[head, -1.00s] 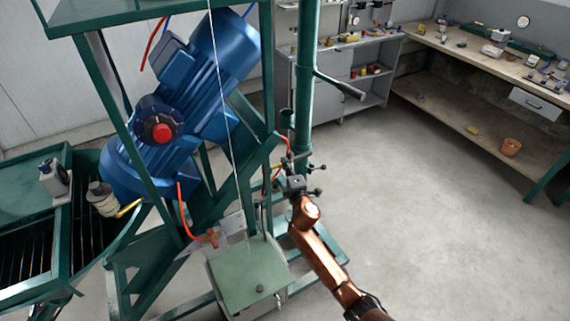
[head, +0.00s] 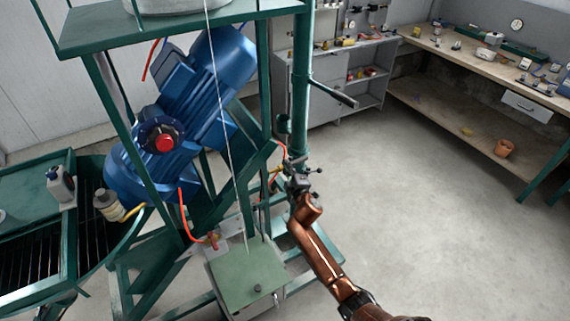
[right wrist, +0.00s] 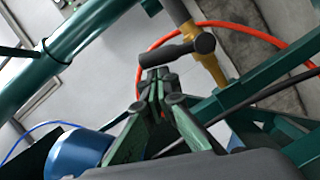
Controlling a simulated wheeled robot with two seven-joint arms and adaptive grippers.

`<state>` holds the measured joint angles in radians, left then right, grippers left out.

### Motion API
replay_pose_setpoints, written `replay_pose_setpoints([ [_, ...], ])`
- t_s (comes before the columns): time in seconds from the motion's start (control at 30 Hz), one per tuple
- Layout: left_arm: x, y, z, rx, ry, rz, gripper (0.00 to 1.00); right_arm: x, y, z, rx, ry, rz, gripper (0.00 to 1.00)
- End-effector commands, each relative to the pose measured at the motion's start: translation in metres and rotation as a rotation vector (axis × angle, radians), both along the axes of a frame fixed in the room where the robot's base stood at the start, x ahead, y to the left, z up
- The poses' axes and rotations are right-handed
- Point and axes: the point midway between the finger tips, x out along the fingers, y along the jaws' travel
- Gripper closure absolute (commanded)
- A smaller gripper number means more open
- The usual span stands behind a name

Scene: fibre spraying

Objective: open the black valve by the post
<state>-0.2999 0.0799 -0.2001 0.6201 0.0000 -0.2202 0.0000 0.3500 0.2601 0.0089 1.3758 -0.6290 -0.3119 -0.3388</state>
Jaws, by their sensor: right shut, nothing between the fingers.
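The black valve handle (right wrist: 178,50) is a dark T-shaped bar on a brass fitting (right wrist: 208,62), seen in the right wrist view. The green post (head: 300,100) stands upright in the head view and crosses the upper left of the wrist view (right wrist: 45,78). My right gripper (head: 300,178) is at the post's lower part; its arm largely hides the valve in the head view. In the wrist view the right gripper's fingers (right wrist: 157,82) are shut and empty, with their tips just below the handle's left end. I cannot tell whether they touch it. My left gripper is out of view.
An orange hose (right wrist: 235,27) curves behind the valve. A blue motor (head: 190,125) sits in the green frame left of the post. A green-topped box (head: 245,278) stands below. Open floor (head: 420,200) lies to the right, before a workbench (head: 470,65).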

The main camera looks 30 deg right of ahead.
Motion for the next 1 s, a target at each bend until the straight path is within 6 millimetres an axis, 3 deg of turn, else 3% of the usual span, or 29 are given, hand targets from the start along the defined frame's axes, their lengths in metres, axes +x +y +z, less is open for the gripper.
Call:
replay_pose_setpoints([
  [0.03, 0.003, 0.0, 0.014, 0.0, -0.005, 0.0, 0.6, 0.0, -0.004, 0.009, 0.046, 0.0, 0.0, 1.0],
  [0.5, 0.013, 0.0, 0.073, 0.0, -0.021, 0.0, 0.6, 0.001, -0.035, 0.002, 0.491, 0.017, -0.002, 1.0],
  [0.8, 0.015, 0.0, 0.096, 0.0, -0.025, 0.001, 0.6, 0.001, -0.053, -0.01, 0.774, 0.026, -0.002, 1.0],
  [1.0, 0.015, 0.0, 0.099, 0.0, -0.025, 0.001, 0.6, 0.002, -0.062, -0.021, 0.95, 0.033, -0.002, 1.0],
])
